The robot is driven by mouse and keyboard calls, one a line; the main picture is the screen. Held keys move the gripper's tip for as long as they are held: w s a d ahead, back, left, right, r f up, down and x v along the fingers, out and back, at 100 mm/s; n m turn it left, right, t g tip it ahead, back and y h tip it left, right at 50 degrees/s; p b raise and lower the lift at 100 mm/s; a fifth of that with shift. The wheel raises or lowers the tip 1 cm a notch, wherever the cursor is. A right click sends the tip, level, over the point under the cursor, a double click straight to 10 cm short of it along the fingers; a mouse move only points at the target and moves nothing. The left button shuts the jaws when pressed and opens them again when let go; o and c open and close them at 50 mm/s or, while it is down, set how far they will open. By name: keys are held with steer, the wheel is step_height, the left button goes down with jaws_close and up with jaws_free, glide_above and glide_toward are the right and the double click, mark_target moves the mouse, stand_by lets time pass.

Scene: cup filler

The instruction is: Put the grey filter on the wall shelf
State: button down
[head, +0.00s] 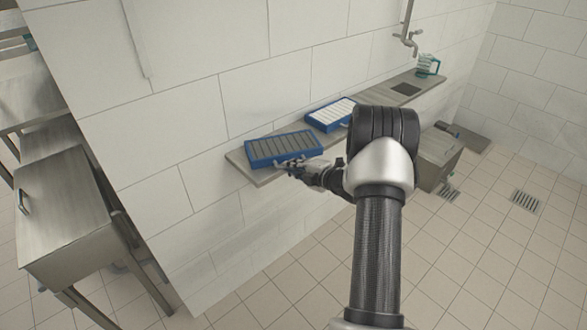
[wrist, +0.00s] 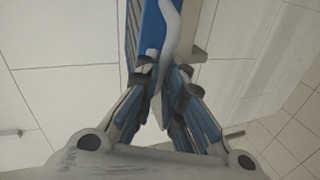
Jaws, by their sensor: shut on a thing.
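The grey filter (head: 284,146) has a blue frame and grey pleats. In the head view it is at the left end of the wall shelf (head: 269,177), over the shelf top; whether it touches the shelf is hard to tell. My gripper (head: 297,170) is at its front side, shut on its pale handle. In the wrist view my gripper (wrist: 160,75) closes around the white handle (wrist: 172,30), with the filter's blue frame (wrist: 150,35) just beyond it.
A second filter (head: 331,114), blue with white pleats, lies on the shelf close to the right of the grey one. A jug with a teal handle (head: 428,65) stands farther along, beneath a wall tap (head: 409,40). A steel cabinet (head: 70,205) stands at the left.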

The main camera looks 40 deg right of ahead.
steer(key=c, duration=1.7)
jaws_free()
steer(key=p+v, duration=0.2)
steer(key=v, duration=1)
steer(key=w+a+r+m+g+h, duration=0.2)
steer(key=w+r+m+h, duration=0.2)
steer(key=r, duration=0.6)
steer(key=s+a+r+m+g+h, duration=0.2)
steer(key=s+a+r+m+g, duration=0.15)
steer(key=a+r+m, duration=0.4)
steer(key=s+a+r+m+g+y, duration=0.1)
steer(key=s+a+m+g+y, duration=0.3)
steer(key=s+a, duration=2)
steer(key=shift+s+r+m, duration=0.4)
steer(key=shift+s+m, duration=0.4)
steer(key=shift+m, duration=0.35)
